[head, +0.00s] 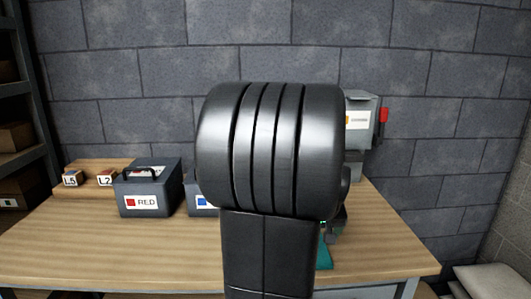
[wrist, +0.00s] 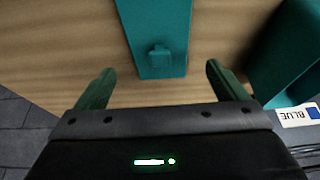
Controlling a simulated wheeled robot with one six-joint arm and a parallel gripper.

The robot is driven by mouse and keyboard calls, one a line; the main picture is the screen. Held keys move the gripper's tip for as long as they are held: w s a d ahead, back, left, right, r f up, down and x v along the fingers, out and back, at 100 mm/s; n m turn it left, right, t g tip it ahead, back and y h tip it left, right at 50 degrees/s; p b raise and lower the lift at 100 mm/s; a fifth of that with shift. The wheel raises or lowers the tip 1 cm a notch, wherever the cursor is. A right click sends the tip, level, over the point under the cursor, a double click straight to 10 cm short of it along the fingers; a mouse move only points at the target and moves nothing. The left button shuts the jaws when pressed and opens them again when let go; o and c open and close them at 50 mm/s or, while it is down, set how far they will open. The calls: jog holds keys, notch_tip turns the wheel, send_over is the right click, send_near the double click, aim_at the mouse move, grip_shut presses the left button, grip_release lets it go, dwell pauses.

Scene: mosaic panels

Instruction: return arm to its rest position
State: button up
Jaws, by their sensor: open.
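My gripper (wrist: 160,70) is open in the wrist view, its two green fingers spread apart with nothing between their tips. It hangs over the wooden bench (wrist: 75,40). A teal piece with a small raised knob (wrist: 150,28) lies just beyond the fingers, in line with the gap. In the head view my own arm fills the middle and hides most of my gripper. A bit of teal (head: 324,258) shows beside the arm on the bench (head: 90,245).
A box marked RED (head: 148,190) stands on the bench left of my arm. A blue-marked box (head: 201,202) is partly hidden behind the arm. Two small blocks, L5 (head: 72,178) and L2 (head: 106,178), sit at the back left. A grey box with a red lever (head: 383,115) stands behind right.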

jog(key=x, duration=0.5)
jog(key=shift+f+b, duration=0.2)
jog(key=shift+b, duration=0.1)
notch_tip(320, 180, up, 4)
jog(key=shift+r+p, duration=0.15)
jog(key=shift+p, duration=0.2)
